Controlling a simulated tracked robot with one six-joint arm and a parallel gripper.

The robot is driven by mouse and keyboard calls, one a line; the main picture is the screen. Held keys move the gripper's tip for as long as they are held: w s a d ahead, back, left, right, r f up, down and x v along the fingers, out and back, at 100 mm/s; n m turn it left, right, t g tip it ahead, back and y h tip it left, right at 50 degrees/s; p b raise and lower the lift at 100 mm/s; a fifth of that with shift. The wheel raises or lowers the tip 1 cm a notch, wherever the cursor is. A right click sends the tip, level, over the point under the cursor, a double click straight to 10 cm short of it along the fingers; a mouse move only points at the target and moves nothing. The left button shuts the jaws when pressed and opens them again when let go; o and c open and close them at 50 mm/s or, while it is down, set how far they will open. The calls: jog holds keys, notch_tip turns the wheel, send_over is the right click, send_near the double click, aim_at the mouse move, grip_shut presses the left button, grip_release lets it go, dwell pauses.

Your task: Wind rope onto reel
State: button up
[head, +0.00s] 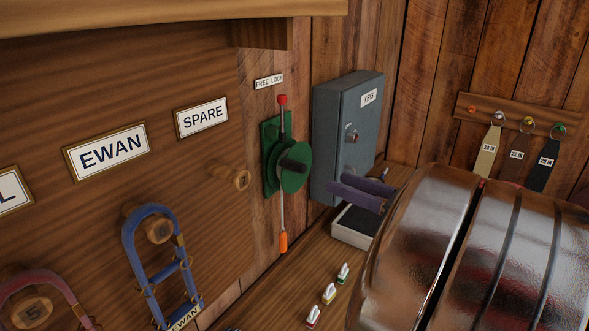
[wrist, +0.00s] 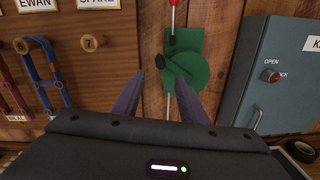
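A green reel (head: 294,177) with a black crank knob (head: 293,165) is mounted on a green plate on the plank wall, under a FREE LOCK label (head: 269,82). A lever with a red ball (head: 282,100) stands upright above it. A thin pale line, possibly the rope, hangs from the reel to an orange end piece (head: 283,242). In the wrist view the reel (wrist: 190,75) is ahead, partly behind the right finger. My gripper (wrist: 162,77) has its purple fingers apart with nothing between them. In the head view my gripper (head: 339,182) is right of the reel, apart from it.
A grey key cabinet (head: 333,135) is on the wall just right of the reel. A wooden peg (head: 240,179) is on the board to its left. A pale tray (head: 352,240) and several small tagged pieces (head: 329,294) are on the bench below. Key tags (head: 487,152) hang at right.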

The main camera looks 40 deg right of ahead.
aim_at(304, 170)
jog(key=shift+x, duration=5.95)
jog(key=shift+c, duration=0.5)
grip_shut()
jog(key=shift+a, duration=0.2)
jog(key=shift+d, duration=0.1)
